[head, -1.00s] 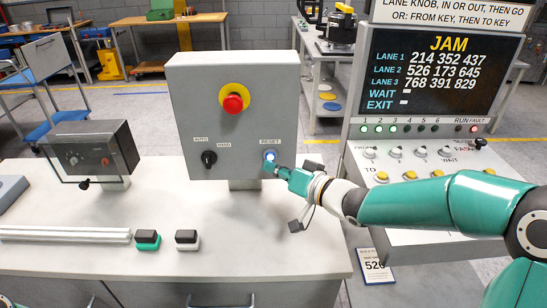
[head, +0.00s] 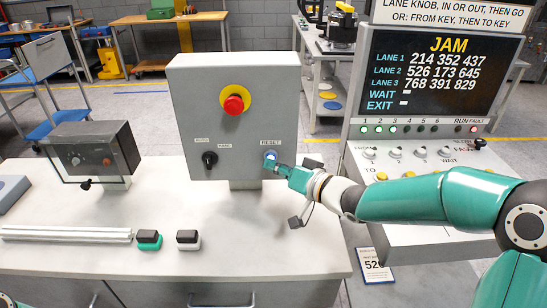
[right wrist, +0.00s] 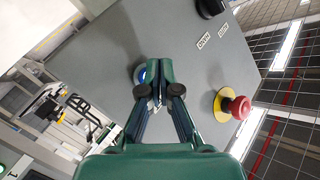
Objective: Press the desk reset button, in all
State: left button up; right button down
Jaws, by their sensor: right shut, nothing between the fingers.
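The desk reset button (head: 270,155) is a round blue-ringed button under the RESET label, at the lower right of the grey control box front. It also shows in the right wrist view (right wrist: 140,74), partly hidden behind a finger. My right gripper (head: 277,167) is shut and empty. Its fingertips are at the lower edge of the button in the head view; whether they touch it I cannot tell. The gripper also shows in the right wrist view (right wrist: 159,68), fingertips together just beside the button. My left gripper is not in view.
The box (head: 240,80) also carries a red emergency knob (head: 233,105) and a black selector (head: 209,159). A JAM display console (head: 425,75) stands to the right.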

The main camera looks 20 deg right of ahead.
jog(key=shift+w+d+p, duration=0.15)
jog(key=shift+w+p, duration=0.2)
jog(key=shift+w, duration=0.1)
dwell(0.6)
jog(key=shift+s, duration=0.15)
jog(key=shift+s+a+b, duration=0.25)
jog(key=shift+s+b, duration=0.1)
jog(key=shift+s, duration=0.35)
jog(key=shift+s+a+b, duration=0.25)
jog(key=shift+s+b, duration=0.05)
jog(key=shift+s, duration=0.5)
jog(key=shift+s+a+b, duration=0.2)
jog(key=shift+s+b, duration=0.1)
jog(key=shift+s, duration=0.55)
jog(key=shift+s+a+b, duration=0.25)
jog(key=shift+s+b, duration=0.05)
jog(key=shift+s, duration=0.5)
